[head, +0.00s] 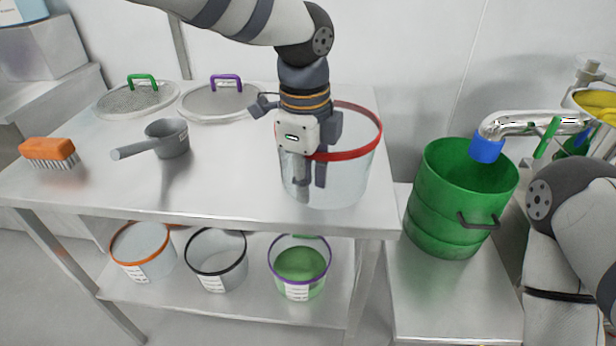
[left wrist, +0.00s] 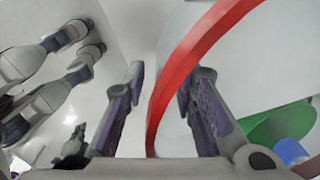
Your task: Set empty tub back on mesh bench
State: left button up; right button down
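The clear tub with a red rim (head: 350,178) stands upright at the right end of the bench top (head: 230,190), and it looks empty. Its red rim also crosses the left wrist view (left wrist: 180,68). My left gripper (head: 311,184) points down over the tub's near left wall. My right gripper is out of view; only part of my right arm shows at the right edge.
Two round mesh lids, green-handled (head: 138,100) and purple-handled (head: 215,103), lie at the back. A grey scoop (head: 168,140) and orange brush (head: 48,150) lie left. Several tubs stand on the lower shelf (head: 230,303). A green bucket (head: 450,215) stands right, under a metal pipe (head: 530,122).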

pick_arm(q)
notch_tip(320, 180, up, 12)
jog(key=shift+s+r, duration=0.15)
jog(key=shift+s, duration=0.25)
